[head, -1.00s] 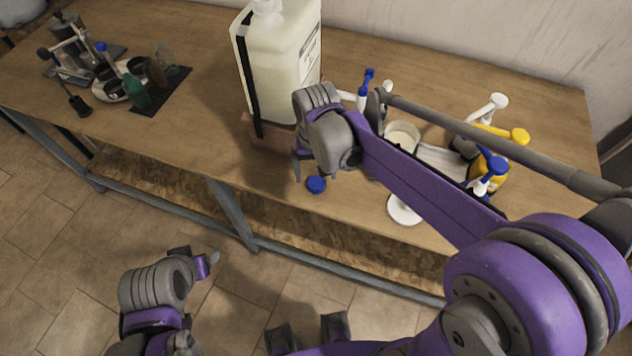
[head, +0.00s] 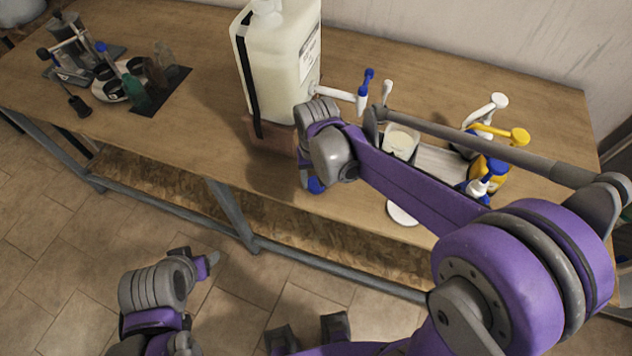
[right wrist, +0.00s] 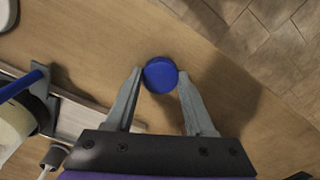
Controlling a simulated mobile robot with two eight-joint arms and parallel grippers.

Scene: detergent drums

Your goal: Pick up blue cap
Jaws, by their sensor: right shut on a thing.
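The blue cap (head: 316,186) is at the front edge area of the wooden table, partly hidden by my right gripper in the head view. In the right wrist view the round blue cap (right wrist: 160,75) sits between the two fingertips of my right gripper (right wrist: 159,82), which is shut on it. In the head view my right gripper (head: 312,178) points down at the table surface. Whether the cap is lifted off the wood cannot be told. My left gripper (head: 205,263) hangs over the floor in front of the table, away from the cap; its jaw opening is unclear.
A large white drum (head: 280,65) stands on a brown block (head: 265,135) behind the cap. A white lid (head: 402,213) lies right of it. White, yellow and blue pumps, including a yellow one (head: 518,136), stand further right.

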